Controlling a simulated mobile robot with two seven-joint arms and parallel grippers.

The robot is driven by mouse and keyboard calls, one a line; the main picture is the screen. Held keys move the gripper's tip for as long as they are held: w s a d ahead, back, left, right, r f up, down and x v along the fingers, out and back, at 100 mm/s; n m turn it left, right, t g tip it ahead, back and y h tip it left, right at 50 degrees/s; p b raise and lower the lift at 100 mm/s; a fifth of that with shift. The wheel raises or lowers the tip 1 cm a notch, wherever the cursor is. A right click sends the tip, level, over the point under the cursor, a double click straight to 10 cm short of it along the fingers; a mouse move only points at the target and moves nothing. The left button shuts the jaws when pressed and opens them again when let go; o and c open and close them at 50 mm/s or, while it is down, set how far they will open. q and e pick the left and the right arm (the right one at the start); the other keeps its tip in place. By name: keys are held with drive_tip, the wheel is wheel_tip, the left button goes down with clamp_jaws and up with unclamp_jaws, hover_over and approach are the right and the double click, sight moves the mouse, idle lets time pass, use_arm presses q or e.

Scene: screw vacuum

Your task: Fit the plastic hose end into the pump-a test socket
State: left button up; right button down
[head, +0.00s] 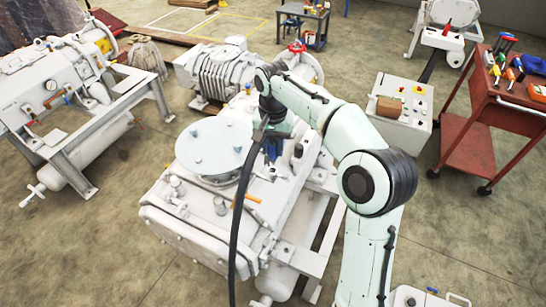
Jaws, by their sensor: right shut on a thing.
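My right arm reaches in from the lower right. Its gripper (265,133) is over the middle white pump (185,222) and is shut on the black hose (238,215). The hose curves down from the gripper, passes in front of the pump and leaves the picture at the bottom. The hose end at the fingers is small and partly hidden by the gripper. A small blue part (272,150) shows just below the gripper; I cannot tell whether the hose touches it. I cannot make out the test socket or which pump is pump-a. My left gripper is not in view.
A round grey plate (212,145) sits on the pump, left of the gripper. Another white pump (60,85) on a frame stands left. A grey control box (402,118) and a red tool cart (478,130) stand right. The floor at lower left is free.

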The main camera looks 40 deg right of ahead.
sight(273, 155)
wheel_tip(273, 155, down, 4)
drive_tip(key=shift+w+r+b, duration=0.1)
drive_tip(key=shift+b, duration=0.3)
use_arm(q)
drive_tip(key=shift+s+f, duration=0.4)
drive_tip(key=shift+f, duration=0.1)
use_arm(e)
drive_tip(key=c, duration=0.8)
unclamp_jaws()
wheel_tip(273, 155, up, 12)
drive_tip(key=p, duration=0.3)
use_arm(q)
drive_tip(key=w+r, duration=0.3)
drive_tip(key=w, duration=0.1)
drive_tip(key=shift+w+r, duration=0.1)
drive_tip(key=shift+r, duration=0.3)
